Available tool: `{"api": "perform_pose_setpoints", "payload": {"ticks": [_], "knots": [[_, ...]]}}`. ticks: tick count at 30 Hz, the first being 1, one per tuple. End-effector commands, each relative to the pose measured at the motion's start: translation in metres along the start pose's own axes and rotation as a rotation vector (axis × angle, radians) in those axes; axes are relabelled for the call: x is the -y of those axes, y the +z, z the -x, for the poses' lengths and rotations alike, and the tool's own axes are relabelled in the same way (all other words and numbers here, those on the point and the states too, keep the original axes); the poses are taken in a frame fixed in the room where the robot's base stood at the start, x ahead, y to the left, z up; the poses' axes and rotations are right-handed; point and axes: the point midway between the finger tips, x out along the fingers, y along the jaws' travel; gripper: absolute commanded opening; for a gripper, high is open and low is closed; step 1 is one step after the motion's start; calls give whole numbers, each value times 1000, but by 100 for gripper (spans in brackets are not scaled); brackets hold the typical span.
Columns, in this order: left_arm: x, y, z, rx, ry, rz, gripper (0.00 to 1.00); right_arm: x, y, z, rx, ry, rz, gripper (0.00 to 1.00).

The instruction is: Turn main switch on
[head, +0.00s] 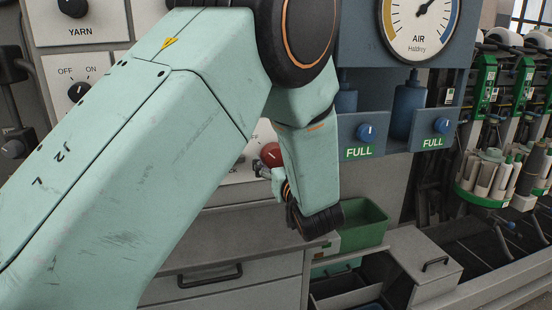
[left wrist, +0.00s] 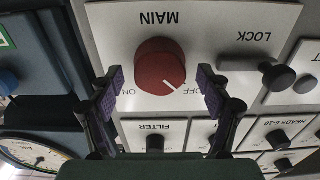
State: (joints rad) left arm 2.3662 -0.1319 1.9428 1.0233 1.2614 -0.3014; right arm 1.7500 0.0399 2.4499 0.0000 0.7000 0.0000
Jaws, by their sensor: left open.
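The red main switch knob (left wrist: 160,66) sits on a white plate lettered MAIN, which appears upside down in the left wrist view. Its white pointer line is at the OFF mark. The red knob (head: 270,154) also shows in the head view, partly hidden by my left arm. My left gripper (left wrist: 158,88) is open, with one dark finger on each side of the knob and nothing held. In the head view, only a small part of this gripper (head: 264,170) shows beside the knob. I cannot tell whether the fingers touch it. My right gripper is not in view.
A black LOCK handle (left wrist: 274,77) is close beside the main knob. A FILTER knob (left wrist: 155,144) and a HEADS 6-10 knob (left wrist: 279,139) are nearby. A green bin (head: 364,226) and a drawer handle (head: 210,277) are lower down. An AIR gauge (head: 419,28) is at the upper right.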

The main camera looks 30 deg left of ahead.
Motion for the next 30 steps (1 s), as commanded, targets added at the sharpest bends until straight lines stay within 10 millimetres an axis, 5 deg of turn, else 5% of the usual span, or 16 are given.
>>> {"api": "perform_pose_setpoints", "payload": {"ticks": [12,30], "knots": [[0,0,3,0,-1,0,76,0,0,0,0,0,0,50],[0,0,1,1,0,-1,25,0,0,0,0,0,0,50]]}}
